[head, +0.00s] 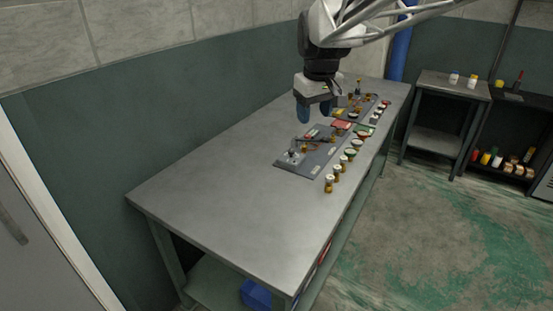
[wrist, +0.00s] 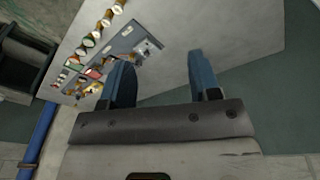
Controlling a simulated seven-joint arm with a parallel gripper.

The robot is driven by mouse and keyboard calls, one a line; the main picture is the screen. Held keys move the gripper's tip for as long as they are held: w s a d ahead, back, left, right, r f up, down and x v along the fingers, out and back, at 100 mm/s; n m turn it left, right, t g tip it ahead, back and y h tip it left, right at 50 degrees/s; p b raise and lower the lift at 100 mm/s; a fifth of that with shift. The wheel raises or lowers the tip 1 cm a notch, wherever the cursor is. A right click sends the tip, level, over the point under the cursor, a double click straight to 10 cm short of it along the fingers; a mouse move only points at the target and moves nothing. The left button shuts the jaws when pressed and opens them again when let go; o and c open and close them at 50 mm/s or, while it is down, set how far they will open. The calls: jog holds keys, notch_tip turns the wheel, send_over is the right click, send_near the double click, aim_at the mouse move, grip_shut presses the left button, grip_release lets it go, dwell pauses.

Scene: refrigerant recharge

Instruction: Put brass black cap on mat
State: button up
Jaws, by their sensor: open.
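My gripper (head: 317,108) is open and empty above the workbench, over the far half; its two blue fingers stand apart in the wrist view (wrist: 164,80). Several small brass caps stand in a row along the bench's right edge. The nearest, a brass cap with a dark part (head: 329,184), stands at the near end of the row. A similar brass cap (wrist: 118,6) shows at the top of the wrist view. Which one is the brass black cap I cannot tell. A grey mat or panel (head: 297,167) lies left of the row, with fittings on it; I cannot tell whether it is the task's mat.
The near part of the grey bench (head: 230,190) is bare. A second panel with parts (head: 371,101) lies farther back. A side table (head: 450,85) with two small bottles and a dark shelf (head: 515,115) stand at the right. A wall runs along the bench's left side.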

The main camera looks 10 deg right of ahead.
jog(key=s+a+f+m, duration=0.1)
jog(key=s+a+f, duration=0.1)
jog(key=s, duration=0.6)
jog(key=s+a+f+m, duration=0.1)
jog(key=s+a+f, duration=0.1)
jog(key=s+f, duration=0.3)
jog(key=s+a+f+m, duration=0.1)
jog(key=s+a+f, duration=0.1)
jog(key=s, duration=1.1)
jog(key=shift+s+f+t, duration=0.15)
jog(key=shift+f+t, duration=0.25)
jog(key=shift+f, duration=0.25)
